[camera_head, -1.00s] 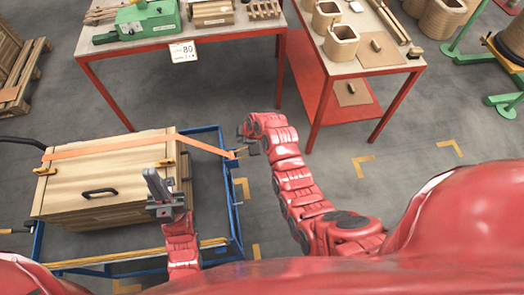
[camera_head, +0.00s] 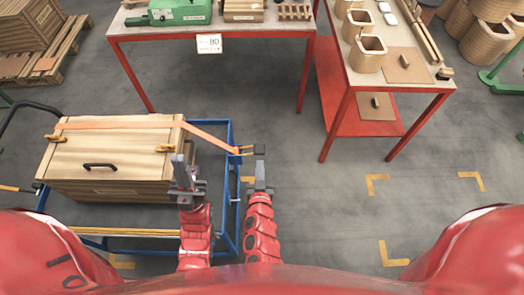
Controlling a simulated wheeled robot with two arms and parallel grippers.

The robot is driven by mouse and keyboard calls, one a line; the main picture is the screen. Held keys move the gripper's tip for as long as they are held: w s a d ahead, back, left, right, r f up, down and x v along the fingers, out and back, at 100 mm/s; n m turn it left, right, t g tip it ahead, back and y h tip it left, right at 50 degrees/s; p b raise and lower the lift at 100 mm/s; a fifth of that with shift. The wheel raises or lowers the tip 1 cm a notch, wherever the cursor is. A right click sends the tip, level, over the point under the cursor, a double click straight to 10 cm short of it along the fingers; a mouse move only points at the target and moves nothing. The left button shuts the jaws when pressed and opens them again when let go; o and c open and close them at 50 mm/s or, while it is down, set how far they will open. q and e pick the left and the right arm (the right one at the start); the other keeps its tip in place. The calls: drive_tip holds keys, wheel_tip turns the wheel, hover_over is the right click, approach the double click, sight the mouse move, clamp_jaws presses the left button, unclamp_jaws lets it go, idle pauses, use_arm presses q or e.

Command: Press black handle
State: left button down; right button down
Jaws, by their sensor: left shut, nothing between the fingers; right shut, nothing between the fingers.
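A wooden crate (camera_head: 65,160) with a black bow handle (camera_head: 100,165) on its front stands on a blue-framed cart (camera_head: 227,145). An orange strap (camera_head: 130,124) crosses the crate lid and runs down to a yellow-and-black buckle with a small black handle (camera_head: 259,150) at the cart's right edge. My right gripper (camera_head: 261,165) is shut and empty, pointing up just below that black handle; I cannot tell whether they touch. My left gripper (camera_head: 178,160) is shut and empty, upright in front of the crate's right end.
A red-framed workbench (camera_head: 150,32) with a green tool (camera_head: 180,12) stands behind. Another red-framed table (camera_head: 370,75) with wooden coil frames (camera_head: 368,52) is at the right. A pallet (camera_head: 55,60) is at the far left. Grey floor at the right is open.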

drive_tip(key=shift+w, duration=0.15)
drive_tip(key=b, duration=0.4)
hover_over(259, 154)
drive_tip(key=f, duration=0.2)
drive_tip(key=shift+w+d+f, duration=0.2)
drive_tip(key=shift+w+f, duration=0.15)
drive_tip(key=shift+f, duration=0.05)
drive_tip(key=f+b, duration=0.3)
drive_tip(key=shift+s+a, duration=0.1)
drive_tip(key=shift+s, duration=0.15)
drive_tip(key=shift+f+b, duration=0.35)
drive_tip(key=shift+b, duration=0.05)
